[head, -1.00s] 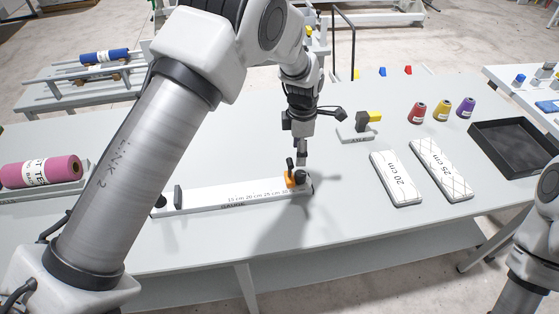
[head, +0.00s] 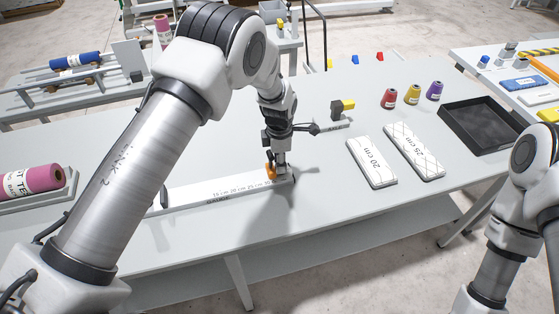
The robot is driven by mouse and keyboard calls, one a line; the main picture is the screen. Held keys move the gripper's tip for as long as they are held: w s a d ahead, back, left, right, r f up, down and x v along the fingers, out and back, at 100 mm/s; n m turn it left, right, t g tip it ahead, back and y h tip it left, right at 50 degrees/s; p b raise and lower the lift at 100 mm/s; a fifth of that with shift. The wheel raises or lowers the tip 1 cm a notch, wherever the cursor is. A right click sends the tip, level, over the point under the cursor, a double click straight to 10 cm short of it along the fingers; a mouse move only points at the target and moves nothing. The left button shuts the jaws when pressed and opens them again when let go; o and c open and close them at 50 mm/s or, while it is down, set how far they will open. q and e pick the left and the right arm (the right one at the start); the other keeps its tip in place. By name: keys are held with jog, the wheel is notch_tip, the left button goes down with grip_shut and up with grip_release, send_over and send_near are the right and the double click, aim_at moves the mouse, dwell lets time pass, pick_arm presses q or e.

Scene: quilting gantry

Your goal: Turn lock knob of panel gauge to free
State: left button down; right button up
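The panel gauge (head: 195,196) is a long white bar lying on the grey table, with centimetre marks along it. An orange slider piece (head: 270,171) stands near its right end. My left gripper (head: 281,172) points down at that right end, right beside the orange piece. It covers the dark lock knob there, so the knob's position is hidden. The fingers are too small and covered to show whether they are open or shut on the knob. My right arm shows at the right edge, but its gripper is out of the picture.
Two quilted panels, 20 cm (head: 372,162) and 25 cm (head: 414,152), lie right of the gauge. Thread cones (head: 412,94) and a black tray (head: 482,125) are behind them. A yellow-and-dark block (head: 342,106) stands behind the gripper. A pink roll (head: 30,181) lies far left.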

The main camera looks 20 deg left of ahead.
pick_arm(q)
jog(key=shift+f+m+b, duration=0.25)
jog(key=shift+m+b, duration=0.2)
jog(key=shift+m, duration=0.35)
jog(key=shift+r+m, duration=0.15)
jog(key=shift+m, duration=0.55)
jog(key=c, duration=0.8)
grip_release()
notch_tip(320, 180, up, 12)
jog(key=shift+w+f, duration=0.1)
